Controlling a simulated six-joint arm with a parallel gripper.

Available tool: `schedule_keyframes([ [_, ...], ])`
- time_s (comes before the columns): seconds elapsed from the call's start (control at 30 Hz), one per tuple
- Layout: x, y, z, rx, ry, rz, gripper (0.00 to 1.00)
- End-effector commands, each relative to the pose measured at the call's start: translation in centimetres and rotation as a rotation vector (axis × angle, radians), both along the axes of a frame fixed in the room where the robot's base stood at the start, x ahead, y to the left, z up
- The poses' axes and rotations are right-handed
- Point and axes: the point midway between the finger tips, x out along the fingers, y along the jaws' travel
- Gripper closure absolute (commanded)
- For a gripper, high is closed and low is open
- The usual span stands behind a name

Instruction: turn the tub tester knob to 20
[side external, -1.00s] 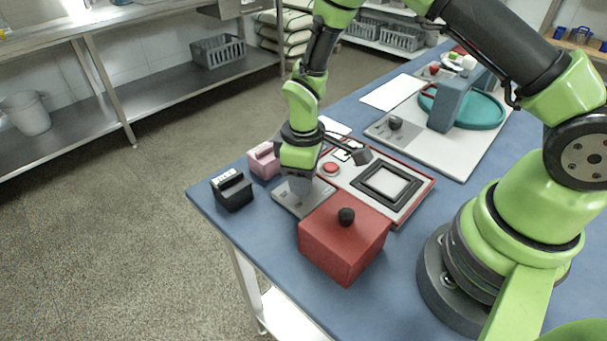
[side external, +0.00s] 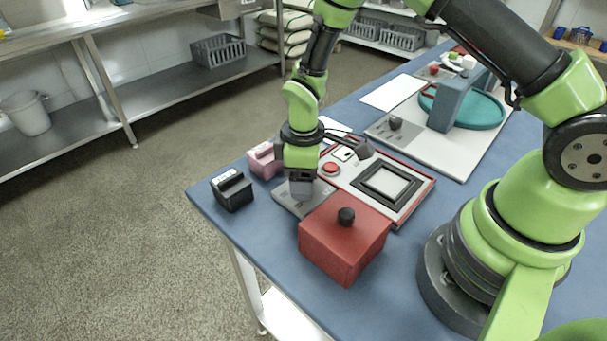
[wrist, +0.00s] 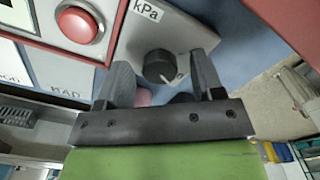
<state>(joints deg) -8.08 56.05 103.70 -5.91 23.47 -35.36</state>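A black round knob (wrist: 157,65) with a pale pointer mark at its lower right sits on a grey plate (wrist: 190,32) with a kPa label (wrist: 147,10). My gripper (wrist: 162,63) is open. In the wrist view one finger is left of the knob and the other right, with gaps visible between them and it. In the side view my gripper (side external: 300,192) is low over the grey plate (side external: 286,203) and hides the knob. No scale numbers can be read. I cannot tell whether the fingertips reach down around the knob.
A red box with a black knob (side external: 344,240) stands close in front. A red-edged panel (side external: 405,212) with a red button (side external: 330,169) adjoins the plate. Black (side external: 233,192) and pink (side external: 263,162) blocks stand left. Another dark knob (side external: 395,123) is on the white board farther back.

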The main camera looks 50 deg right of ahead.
Motion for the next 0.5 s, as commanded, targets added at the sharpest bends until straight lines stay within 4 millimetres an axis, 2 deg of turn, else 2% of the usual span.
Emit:
schedule_keyframes([
  [0.3,0.0,0.0,0.3,0.0,-0.001,0.0,0.39],
  [0.37,0.1,0.0,0.9,0.0,-0.004,0.0,0.39],
  [0.5,0.1,0.0,3.3,0.0,-0.007,0.001,0.39],
])
